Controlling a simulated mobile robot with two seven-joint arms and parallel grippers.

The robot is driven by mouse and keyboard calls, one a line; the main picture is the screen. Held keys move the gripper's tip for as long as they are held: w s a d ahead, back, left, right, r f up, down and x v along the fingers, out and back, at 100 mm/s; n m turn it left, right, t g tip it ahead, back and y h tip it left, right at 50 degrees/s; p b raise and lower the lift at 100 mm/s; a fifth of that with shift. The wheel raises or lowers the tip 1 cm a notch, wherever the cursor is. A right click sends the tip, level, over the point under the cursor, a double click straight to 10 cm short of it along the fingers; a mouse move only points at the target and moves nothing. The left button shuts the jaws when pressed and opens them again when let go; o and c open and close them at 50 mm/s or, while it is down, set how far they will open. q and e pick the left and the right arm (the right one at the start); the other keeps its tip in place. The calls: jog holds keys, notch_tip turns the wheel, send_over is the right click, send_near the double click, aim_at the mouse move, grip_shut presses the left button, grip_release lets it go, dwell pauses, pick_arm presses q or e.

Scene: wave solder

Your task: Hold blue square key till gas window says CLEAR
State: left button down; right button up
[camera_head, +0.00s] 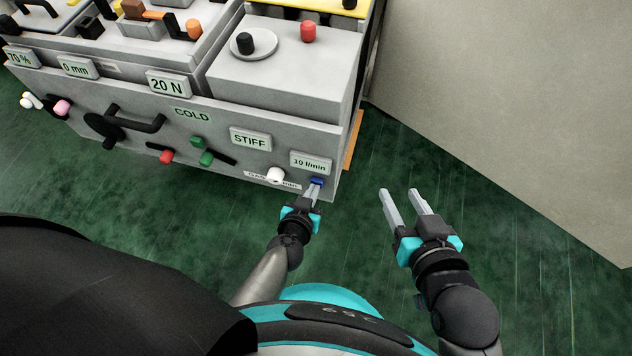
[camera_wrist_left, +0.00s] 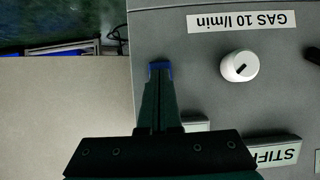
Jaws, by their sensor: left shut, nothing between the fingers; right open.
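The blue square key (camera_head: 317,181) is on the front face of the grey machine, at its lower right corner. My left gripper (camera_head: 314,190) is shut with nothing between its fingers, and its tips are at the key, seemingly touching it. In the left wrist view the blue key (camera_wrist_left: 160,67) shows just past the closed fingertips (camera_wrist_left: 160,82), which hide part of it. The gas window (camera_head: 311,163) above the key reads "10 l/min". My right gripper (camera_head: 405,194) is open and empty, out over the floor to the right of the machine.
A "STIFF" window (camera_head: 250,139) is up and left. Green floor (camera_head: 350,240) is clear around my right gripper.

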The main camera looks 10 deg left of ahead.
dwell(0.3)
pick_arm(q)
jog(key=s, duration=0.6)
jog(key=shift+a, duration=0.1)
dwell(0.4)
